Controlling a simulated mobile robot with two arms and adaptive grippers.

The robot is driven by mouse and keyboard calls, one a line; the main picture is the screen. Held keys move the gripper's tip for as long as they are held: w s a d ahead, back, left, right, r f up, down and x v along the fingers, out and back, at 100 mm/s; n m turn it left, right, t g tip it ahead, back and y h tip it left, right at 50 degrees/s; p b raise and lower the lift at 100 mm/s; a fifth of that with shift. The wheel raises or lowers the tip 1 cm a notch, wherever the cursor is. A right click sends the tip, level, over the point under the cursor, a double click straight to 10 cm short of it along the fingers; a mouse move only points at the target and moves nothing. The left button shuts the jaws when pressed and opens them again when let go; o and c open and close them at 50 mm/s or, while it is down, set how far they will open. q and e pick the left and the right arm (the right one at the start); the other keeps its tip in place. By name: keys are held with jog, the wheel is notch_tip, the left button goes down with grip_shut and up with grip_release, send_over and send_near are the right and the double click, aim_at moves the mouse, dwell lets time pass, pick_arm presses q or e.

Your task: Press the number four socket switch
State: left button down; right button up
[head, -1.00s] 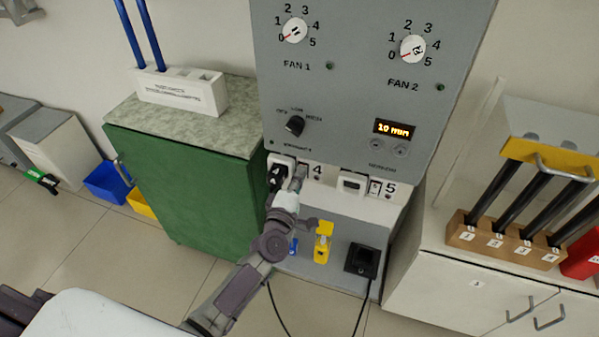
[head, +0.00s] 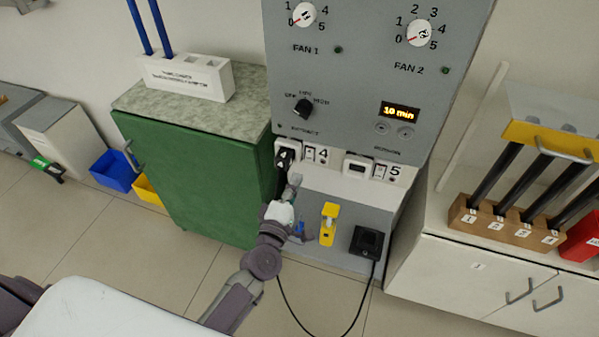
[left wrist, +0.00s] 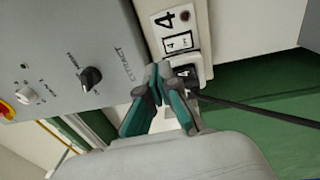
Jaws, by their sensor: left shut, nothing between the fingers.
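The number four socket switch (head: 310,154) is a small white rocker on the pale socket strip, just left of the printed 4. It also shows in the left wrist view (left wrist: 179,43), beyond the fingertips. Left of it in the head view is a socket with a black plug (head: 285,157). My left gripper (head: 295,178) is shut and empty, just below the switch in the head view, apart from it as far as I can see. Its teal-sided fingers (left wrist: 159,76) show in the left wrist view beside the plug. My right gripper is not in view.
The number five socket (head: 357,167) and its switch (head: 379,171) are to the right. Above is the grey panel (head: 350,70) with knobs and a timer display (head: 400,112). Below are a yellow item (head: 328,224) and a black box with a cable (head: 367,241). A green cabinet (head: 195,180) stands left.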

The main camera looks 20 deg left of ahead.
pick_arm(q)
jog(key=shift+s+a+r, duration=0.1)
jog(key=shift+s+r, duration=0.1)
jog(key=shift+s, duration=0.9)
jog(key=shift+s+a+r, duration=0.1)
jog(key=shift+s+r, duration=0.05)
jog(key=shift+s, duration=0.95)
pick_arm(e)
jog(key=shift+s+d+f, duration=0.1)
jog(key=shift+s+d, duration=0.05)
pick_arm(q)
jog(key=shift+f, duration=0.1)
